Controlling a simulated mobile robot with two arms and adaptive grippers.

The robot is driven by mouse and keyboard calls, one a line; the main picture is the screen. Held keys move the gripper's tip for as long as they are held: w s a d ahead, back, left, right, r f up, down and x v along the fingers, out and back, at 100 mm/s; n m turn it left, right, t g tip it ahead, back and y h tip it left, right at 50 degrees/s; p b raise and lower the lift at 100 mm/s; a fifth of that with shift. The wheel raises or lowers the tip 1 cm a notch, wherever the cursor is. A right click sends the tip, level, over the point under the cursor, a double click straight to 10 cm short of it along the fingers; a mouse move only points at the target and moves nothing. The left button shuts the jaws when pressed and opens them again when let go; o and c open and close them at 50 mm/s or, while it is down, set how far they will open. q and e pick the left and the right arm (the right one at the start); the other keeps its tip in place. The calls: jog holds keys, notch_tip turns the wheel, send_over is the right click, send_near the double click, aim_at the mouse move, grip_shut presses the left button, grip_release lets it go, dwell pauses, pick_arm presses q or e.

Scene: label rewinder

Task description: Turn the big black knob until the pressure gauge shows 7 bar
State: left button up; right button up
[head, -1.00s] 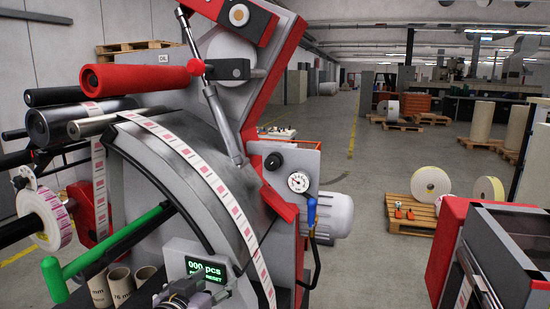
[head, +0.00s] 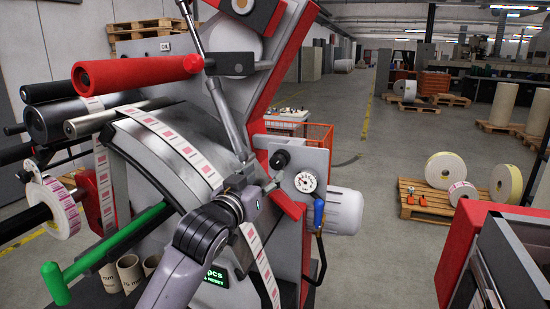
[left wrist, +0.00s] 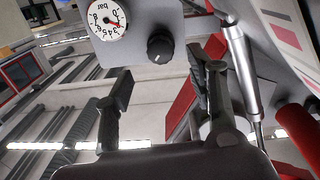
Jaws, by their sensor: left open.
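The black knob (head: 279,160) sits on a grey panel of the rewinder, left of and above the round white pressure gauge (head: 305,182). In the left wrist view, the knob (left wrist: 160,46) and the gauge (left wrist: 107,18) appear near the top, upside down. My left gripper (head: 264,180) is open, just in front of and below the knob. In the left wrist view the knob lies beyond and between its open fingers (left wrist: 161,72), apparently not touching them. My right gripper is not in view.
A metal strut (head: 228,105) runs close to my left gripper's left. The label web (head: 262,265) passes beneath my left arm.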

aim_at(276, 165)
pick_arm(q)
jog(key=p+x, duration=0.2)
jog(key=x, duration=0.3)
jog(key=shift+w+d+r, duration=0.1)
jog(key=shift+w+r, duration=0.05)
jog(key=shift+w, duration=0.15)
jog(key=shift+x, duration=0.85)
jog(key=shift+f, duration=0.25)
jog(key=shift+c, duration=0.3)
